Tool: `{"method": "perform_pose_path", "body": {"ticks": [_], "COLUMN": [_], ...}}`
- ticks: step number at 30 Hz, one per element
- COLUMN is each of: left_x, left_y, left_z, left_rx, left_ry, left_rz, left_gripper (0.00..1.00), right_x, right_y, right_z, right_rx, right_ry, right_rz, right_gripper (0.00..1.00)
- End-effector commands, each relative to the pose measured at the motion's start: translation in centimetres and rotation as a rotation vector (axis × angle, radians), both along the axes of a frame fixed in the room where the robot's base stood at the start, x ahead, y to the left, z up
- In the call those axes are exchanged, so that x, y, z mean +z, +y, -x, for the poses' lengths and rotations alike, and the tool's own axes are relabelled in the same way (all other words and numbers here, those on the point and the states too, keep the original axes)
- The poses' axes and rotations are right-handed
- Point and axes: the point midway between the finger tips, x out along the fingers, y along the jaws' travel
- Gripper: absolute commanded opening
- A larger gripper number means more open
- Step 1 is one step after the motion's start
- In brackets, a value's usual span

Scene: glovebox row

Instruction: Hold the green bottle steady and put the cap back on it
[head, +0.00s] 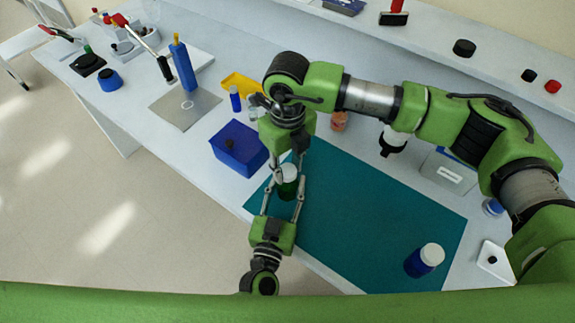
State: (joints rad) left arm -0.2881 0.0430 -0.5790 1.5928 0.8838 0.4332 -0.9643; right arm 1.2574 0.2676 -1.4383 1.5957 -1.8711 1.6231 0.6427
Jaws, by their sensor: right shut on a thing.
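The green bottle (287,189) stands near the front left edge of the teal mat (375,215). A white cap (289,171) shows at its top, and I cannot tell whether it is seated or just above the neck. My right gripper (287,163) reaches down from above, shut on the cap, and its wrist hides part of the area behind. My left gripper (285,186) comes from the front edge with one finger on each side of the bottle. I cannot tell whether those fingers touch it.
A blue box (239,148) stands close to the left of the grippers. A blue bottle with a white cap (424,260) stands at the mat's front right. The mat's middle is clear.

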Motion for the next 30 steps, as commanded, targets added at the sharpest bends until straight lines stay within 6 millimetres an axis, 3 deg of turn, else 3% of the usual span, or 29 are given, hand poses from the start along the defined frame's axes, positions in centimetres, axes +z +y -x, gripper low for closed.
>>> {"method": "perform_pose_path", "body": {"ticks": [1, 2, 4, 17, 30], "left_x": [0.0, 0.0, 0.0, 0.1, 0.0], "left_y": [0.0, 0.0, 0.0, 0.0, 0.0], "left_z": [0.0, 0.0, 0.0, 0.0, 0.0], "left_rx": [-0.001, -0.001, -0.001, 0.0, 0.0], "left_ry": [-0.001, -0.001, -0.001, -0.001, -0.001], "left_rz": [0.0, 0.0, 0.0, 0.0, 0.0], "left_gripper": [0.0, 0.0, 0.0, 0.0, 0.0], "right_x": [0.0, 0.0, 0.0, 0.7, 9.1], "right_y": [0.0, 0.0, 0.0, 0.0, 0.0], "right_z": [-0.1, -0.1, -0.1, -0.1, -0.1], "right_rx": [0.001, 0.001, 0.002, 0.004, 0.004], "right_ry": [-0.002, -0.002, -0.002, -0.003, -0.005], "right_rz": [-0.001, 0.0, 0.0, -0.001, -0.001], "right_gripper": [0.03, 0.31, 0.48, 0.48, 0.48]}}
